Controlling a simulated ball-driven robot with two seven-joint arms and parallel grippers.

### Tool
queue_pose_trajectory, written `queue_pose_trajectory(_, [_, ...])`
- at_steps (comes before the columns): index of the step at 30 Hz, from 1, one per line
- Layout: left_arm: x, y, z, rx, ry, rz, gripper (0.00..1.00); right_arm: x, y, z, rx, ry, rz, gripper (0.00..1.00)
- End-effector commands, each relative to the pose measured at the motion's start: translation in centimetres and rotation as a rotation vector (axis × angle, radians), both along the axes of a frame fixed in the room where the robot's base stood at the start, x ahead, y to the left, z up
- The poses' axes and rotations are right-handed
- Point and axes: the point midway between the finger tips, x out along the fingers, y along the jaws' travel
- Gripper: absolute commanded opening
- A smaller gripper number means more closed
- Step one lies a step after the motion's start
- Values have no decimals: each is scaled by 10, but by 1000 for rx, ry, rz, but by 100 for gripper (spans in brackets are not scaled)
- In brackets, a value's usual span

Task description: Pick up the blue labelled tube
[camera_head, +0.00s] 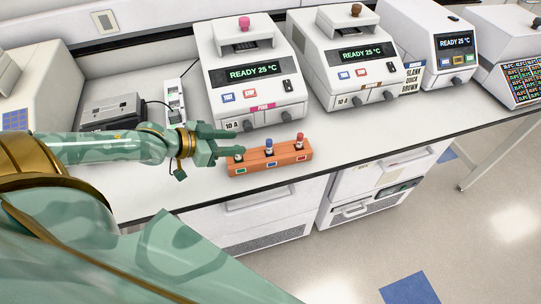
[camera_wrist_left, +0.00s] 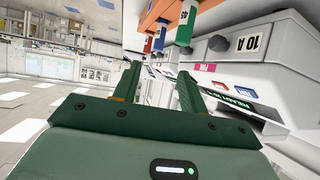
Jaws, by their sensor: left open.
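An orange rack (camera_head: 256,168) stands on the bench near its front edge and holds three upright tubes. The blue labelled tube (camera_head: 269,147) is in the middle slot. The green one (camera_head: 239,154) is to its left and the red one (camera_head: 300,141) to its right. My left gripper (camera_head: 238,143) is open and empty at the rack's left end, close to the green tube and left of the blue one. In the left wrist view, the blue tube (camera_wrist_left: 159,38) shows beyond the fingertips, between the red tube (camera_wrist_left: 147,46) and the green tube (camera_wrist_left: 186,22). My right gripper is out of view.
Two white thermal cyclers, one with a pink knob (camera_head: 252,80) and one with a brown knob (camera_head: 345,60), stand behind the rack. A grey box (camera_head: 110,112) sits on the left. Bare bench (camera_head: 365,135) lies right of the rack.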

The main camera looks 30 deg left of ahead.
Motion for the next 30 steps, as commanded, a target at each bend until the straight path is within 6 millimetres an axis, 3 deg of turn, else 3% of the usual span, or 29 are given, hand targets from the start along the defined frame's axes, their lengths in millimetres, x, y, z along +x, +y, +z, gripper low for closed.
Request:
queue_pose_trajectory(1, [9, -4, -8, -2, -6, 0, 42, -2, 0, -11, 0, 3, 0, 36])
queue_pose_trajectory(8, [39, -21, -25, -1, -3, 0, 42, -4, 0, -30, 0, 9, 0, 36])
queue_pose_trajectory(17, [58, -33, -37, 1, -2, -1, 42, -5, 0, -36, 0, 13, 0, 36])
queue_pose_trajectory(24, [86, -51, -57, -1, -2, 1, 42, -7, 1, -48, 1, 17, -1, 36])
queue_pose_trajectory(30, [92, -55, -62, 4, 0, -2, 42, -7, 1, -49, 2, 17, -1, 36])
